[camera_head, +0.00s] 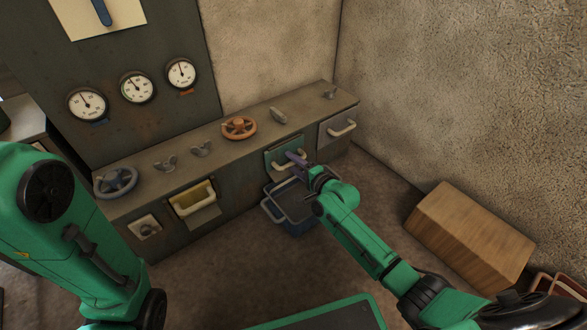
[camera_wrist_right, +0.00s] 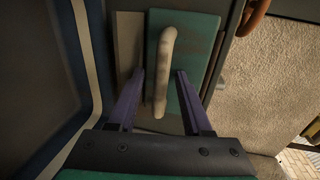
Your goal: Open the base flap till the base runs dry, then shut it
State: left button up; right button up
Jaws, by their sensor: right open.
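The green flap (camera_head: 275,163) with a cream bar handle (camera_head: 292,163) is on the front of the long cabinet, taken here as the base flap. It also shows in the right wrist view (camera_wrist_right: 200,55), with its handle (camera_wrist_right: 161,65) upright in that picture. My right gripper (camera_head: 297,158) is at the flap. In the wrist view its two purple fingers (camera_wrist_right: 160,78) stand open, one on each side of the handle, with gaps showing. I cannot tell whether the flap is fully closed. My left arm shows at the left, but its gripper is out of view.
A blue bin (camera_head: 272,212) stands on the floor below the flap; its contents are unclear. The cabinet top carries an orange handwheel (camera_head: 239,128) and a dark handwheel (camera_head: 116,182). A yellow-handled flap (camera_head: 194,198) is left. A wooden box (camera_head: 470,236) lies right.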

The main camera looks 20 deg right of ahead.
grip_shut()
dwell(1.4)
